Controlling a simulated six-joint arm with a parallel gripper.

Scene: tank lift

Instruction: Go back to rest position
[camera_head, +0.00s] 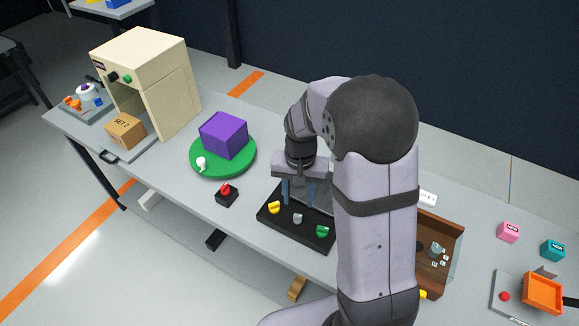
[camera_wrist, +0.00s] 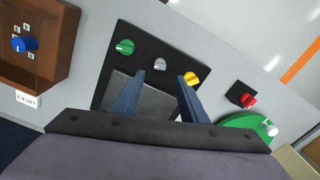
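My gripper (camera_head: 298,192) is above the black panel (camera_head: 282,236) in the middle of the table, pointing down. In the wrist view its two fingers (camera_wrist: 157,86) stand apart with nothing seen between them. The panel carries a yellow knob (camera_head: 274,207), a grey knob (camera_head: 297,218) and a green knob (camera_head: 322,231) along its front. A grey plate (camera_wrist: 150,101) lies on the panel behind the knobs, below the fingers. I cannot tell whether the fingers touch the plate. My arm hides part of the panel's right side in the head view.
A beige cabinet (camera_head: 150,75) is at the far left. A brown box (camera_head: 448,248) and an orange bin (camera_head: 543,292) are to the right.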

